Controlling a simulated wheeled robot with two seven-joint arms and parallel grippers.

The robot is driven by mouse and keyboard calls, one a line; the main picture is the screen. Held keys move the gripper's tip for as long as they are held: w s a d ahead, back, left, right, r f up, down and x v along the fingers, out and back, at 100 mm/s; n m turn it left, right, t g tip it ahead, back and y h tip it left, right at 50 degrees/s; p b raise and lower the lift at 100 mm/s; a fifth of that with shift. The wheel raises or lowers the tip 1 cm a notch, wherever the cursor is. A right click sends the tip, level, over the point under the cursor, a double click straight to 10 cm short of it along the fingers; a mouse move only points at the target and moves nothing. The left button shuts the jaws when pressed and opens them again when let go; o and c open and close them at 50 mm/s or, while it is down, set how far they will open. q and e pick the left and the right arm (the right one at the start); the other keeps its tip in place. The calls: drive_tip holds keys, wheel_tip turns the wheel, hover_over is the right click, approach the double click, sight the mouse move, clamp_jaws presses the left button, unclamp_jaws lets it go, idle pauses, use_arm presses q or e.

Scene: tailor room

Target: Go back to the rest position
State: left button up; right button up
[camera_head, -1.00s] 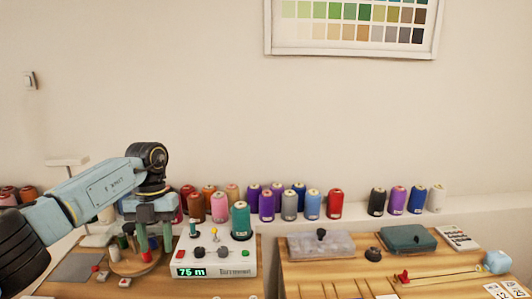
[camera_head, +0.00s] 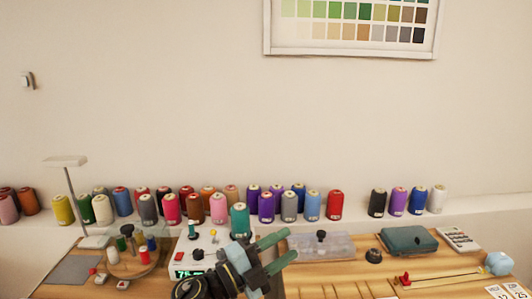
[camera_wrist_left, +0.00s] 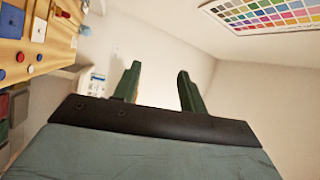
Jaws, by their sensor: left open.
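My left gripper (camera_head: 279,250) is low in the middle of the head view, in front of the table. Its two green fingers are spread apart with nothing between them and point right. In the left wrist view the open fingers (camera_wrist_left: 158,88) face a bare wall. The arm's dark joint covers part of the white winding machine (camera_head: 185,262), whose green display is partly hidden. A teal thread spool (camera_head: 240,220) stands on or just behind the machine. My right gripper is not in view.
Several thread spools (camera_head: 335,205) line the back ledge. A round wooden spool stand (camera_head: 125,268) is at left. A clear box (camera_head: 330,245), a dark green case (camera_head: 408,240) and a calculator (camera_head: 459,239) lie at right. The space above the ledge is free.

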use_arm(q)
drive_tip(key=s+a+f+n+t+y, duration=0.1)
drive_tip(key=s+a+f+n+y, duration=0.25)
drive_tip(key=a+n+y, duration=0.3)
drive_tip(key=s+a+f+n+t+y, duration=0.1)
drive_tip(key=s+a+f+n+y, duration=0.1)
drive_tip(key=a+f+n+y, duration=0.5)
drive_tip(key=s+a+f+n+t+y, duration=0.1)
drive_tip(key=s+a+f+n+y, duration=0.1)
drive_tip(key=a+n+y, duration=0.35)
drive_tip(key=s+a+f+n+g+h, duration=0.1)
drive_tip(key=s+a+f+n+g, duration=0.15)
drive_tip(key=s, duration=0.55)
drive_tip(key=s+a+f+n+g, duration=0.2)
drive_tip(key=s+f+g, duration=0.15)
drive_tip(key=s, duration=0.45)
drive_tip(key=s+a+f+n+g+h, duration=0.15)
drive_tip(key=s+g, duration=0.25)
drive_tip(key=s, duration=0.4)
wheel_tip(320, 180, down, 24)
drive_tip(key=g, duration=0.1)
drive_tip(key=s+a+f, duration=0.2)
drive_tip(key=s+f, duration=0.6)
drive_tip(key=s+a+f+g+y, duration=0.1)
drive_tip(key=s+a+f, duration=0.1)
drive_tip(key=s+f, duration=0.6)
drive_tip(key=shift+s+a+f+g, duration=0.25)
drive_tip(key=shift+s+f+g, duration=0.1)
drive_tip(key=shift+s, duration=0.35)
